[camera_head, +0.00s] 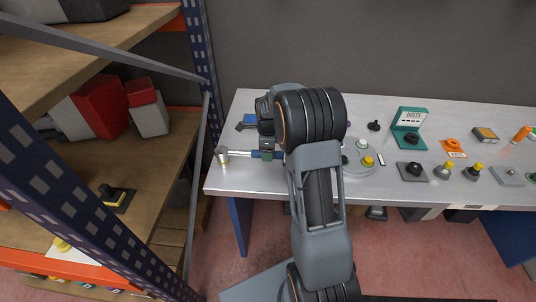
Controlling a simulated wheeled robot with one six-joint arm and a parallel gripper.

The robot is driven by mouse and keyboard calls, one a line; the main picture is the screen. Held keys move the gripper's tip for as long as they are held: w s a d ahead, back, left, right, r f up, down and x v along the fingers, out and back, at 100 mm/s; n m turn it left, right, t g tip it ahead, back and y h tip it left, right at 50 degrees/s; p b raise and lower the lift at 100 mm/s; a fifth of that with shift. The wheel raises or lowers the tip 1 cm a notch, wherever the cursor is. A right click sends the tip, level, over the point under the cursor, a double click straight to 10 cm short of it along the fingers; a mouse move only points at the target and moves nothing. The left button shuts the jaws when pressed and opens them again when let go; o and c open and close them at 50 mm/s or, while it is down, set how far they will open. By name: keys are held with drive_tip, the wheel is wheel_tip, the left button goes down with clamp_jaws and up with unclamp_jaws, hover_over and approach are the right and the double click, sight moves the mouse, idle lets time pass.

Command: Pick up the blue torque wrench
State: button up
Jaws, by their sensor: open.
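The blue torque wrench (256,154) lies near the left front part of the grey table, roughly level across the picture. Its round silver head (222,157) is at the left, followed by a bare metal shaft and a blue section. Its right end is hidden behind my arm. My gripper (267,146) is over the blue section, pointing down, with its open jaws close to the wrench. My wrist and arm hide much of the jaws, and I cannot tell whether they touch the wrench.
Another blue and dark item (247,122) lies behind the wrench. A teal device (410,124) and several small knobs and buttons fill the table's right side. A shelf rack (206,60) stands at the left.

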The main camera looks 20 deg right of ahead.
drive_tip(key=shift+f, duration=1.2)
clamp_jaws()
